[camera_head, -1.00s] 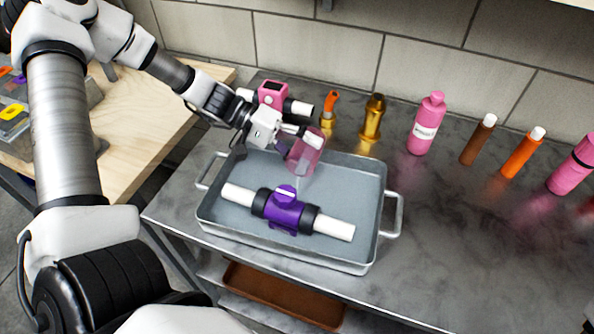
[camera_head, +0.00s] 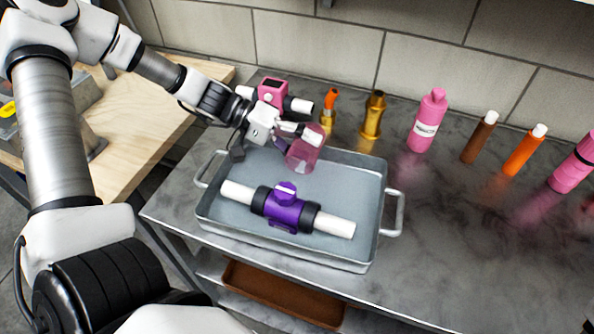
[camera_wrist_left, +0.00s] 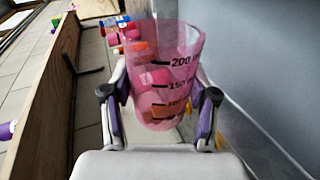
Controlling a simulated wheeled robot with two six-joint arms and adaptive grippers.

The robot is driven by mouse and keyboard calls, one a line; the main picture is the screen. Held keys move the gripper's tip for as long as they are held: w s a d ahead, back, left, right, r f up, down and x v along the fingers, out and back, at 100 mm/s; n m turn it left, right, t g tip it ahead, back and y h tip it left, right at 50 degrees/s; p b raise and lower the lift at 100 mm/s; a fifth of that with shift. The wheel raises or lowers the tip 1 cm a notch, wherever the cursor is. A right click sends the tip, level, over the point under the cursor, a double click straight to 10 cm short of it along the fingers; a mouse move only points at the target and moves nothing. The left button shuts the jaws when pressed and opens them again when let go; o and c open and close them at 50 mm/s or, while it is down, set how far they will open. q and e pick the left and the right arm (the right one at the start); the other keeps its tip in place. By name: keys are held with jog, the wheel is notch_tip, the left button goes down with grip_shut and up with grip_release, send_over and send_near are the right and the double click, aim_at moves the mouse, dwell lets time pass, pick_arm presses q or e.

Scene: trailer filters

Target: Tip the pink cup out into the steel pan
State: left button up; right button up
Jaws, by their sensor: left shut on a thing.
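The translucent pink cup (camera_head: 305,149) is tilted above the back of the steel pan (camera_head: 372,215). My left gripper (camera_head: 292,141) is shut on the cup. In the left wrist view the pink cup (camera_wrist_left: 168,80) sits between the two fingers (camera_wrist_left: 160,108) and shows black volume marks. I see no clear liquid left in it, though its inside is hard to judge. In the pan lies a white pipe piece with a purple valve body (camera_head: 284,208) and black collars. My right gripper is not in view.
Behind the pan stand a pink device on a white pipe (camera_head: 272,93), an orange and brass fitting (camera_head: 329,110) and a brass piece (camera_head: 373,116). A pink bottle (camera_head: 427,122) and several tubes line the counter to the right. The counter's front right is clear.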

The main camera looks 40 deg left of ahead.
aim_at(299, 149)
pick_arm(q)
jog(key=shift+s+d+r+m+t+b, duration=0.1)
jog(key=shift+s+r+m+t+b, duration=0.45)
jog(key=shift+m, duration=0.25)
dwell(1.1)
jog(key=shift+s+d+r+m+t, duration=0.1)
jog(key=shift+s+m+t, duration=0.1)
jog(key=shift+m+t, duration=0.3)
dwell(0.8)
jog(key=shift+s+r+m, duration=0.1)
jog(key=shift+s+m, duration=0.1)
jog(key=shift+m, duration=0.2)
dwell(0.3)
jog(key=shift+s+d+r+m+t, duration=0.1)
jog(key=shift+s+m+t, duration=0.1)
jog(key=shift+m+t, duration=0.15)
dwell(0.3)
jog(key=shift+s+d+r+m+t+p, duration=0.1)
jog(key=shift+s+r+m+t+p, duration=0.15)
jog(key=shift+r+p, duration=0.45)
jog(key=shift+s+d+r+m+t+p, duration=0.15)
jog(key=shift+r+m+p, duration=0.15)
jog(key=shift+p, duration=0.75)
jog(key=shift+a+f, duration=0.15)
dwell(0.4)
